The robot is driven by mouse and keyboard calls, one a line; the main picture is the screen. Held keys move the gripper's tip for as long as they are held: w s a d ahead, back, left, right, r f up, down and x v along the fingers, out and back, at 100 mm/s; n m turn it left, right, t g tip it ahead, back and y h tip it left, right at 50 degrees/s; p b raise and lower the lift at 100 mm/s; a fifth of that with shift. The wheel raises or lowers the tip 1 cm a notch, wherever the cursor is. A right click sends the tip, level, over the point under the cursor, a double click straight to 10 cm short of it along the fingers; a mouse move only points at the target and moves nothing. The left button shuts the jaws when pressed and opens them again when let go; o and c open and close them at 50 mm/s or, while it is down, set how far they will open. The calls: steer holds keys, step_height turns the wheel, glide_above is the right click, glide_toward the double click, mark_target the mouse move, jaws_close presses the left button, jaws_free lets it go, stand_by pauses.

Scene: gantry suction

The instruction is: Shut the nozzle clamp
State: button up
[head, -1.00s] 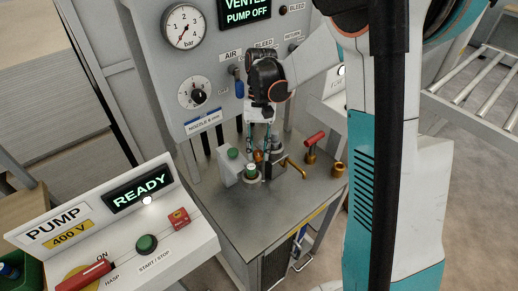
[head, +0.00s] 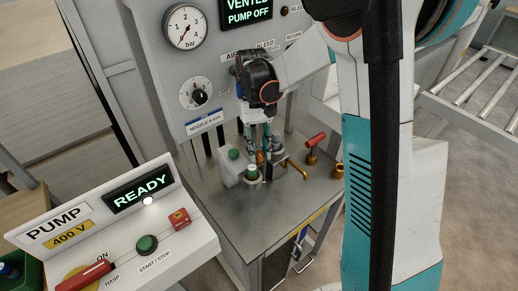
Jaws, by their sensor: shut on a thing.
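My gripper (head: 259,150) points down over the bench top, close to the nozzle fixture below the "NOZZLE 6 mm" label. Its narrow fingers are shut on a small part there. A little orange (head: 260,157) shows at the fingertips; the rest of the held part is hidden. A short post with a green top (head: 252,170) stands just in front of the fingers. A bent brass rod (head: 294,169) lies to their right. I cannot make out the clamp's full shape or how far it is shut.
A white box with a green button (head: 233,154) stands left of the fingers. A red-handled brass valve (head: 314,144) stands to the right, with another brass fitting (head: 338,171) beyond. The bench front (head: 235,205) is clear. The pump panel (head: 140,205) reads READY.

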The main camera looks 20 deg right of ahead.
steer(key=o, duration=1.1)
steer(key=shift+c, duration=0.2)
steer(key=shift+r, duration=0.1)
steer(key=v, duration=0.7)
steer(key=shift+w+r, duration=0.1)
steer(key=shift+r, duration=0.05)
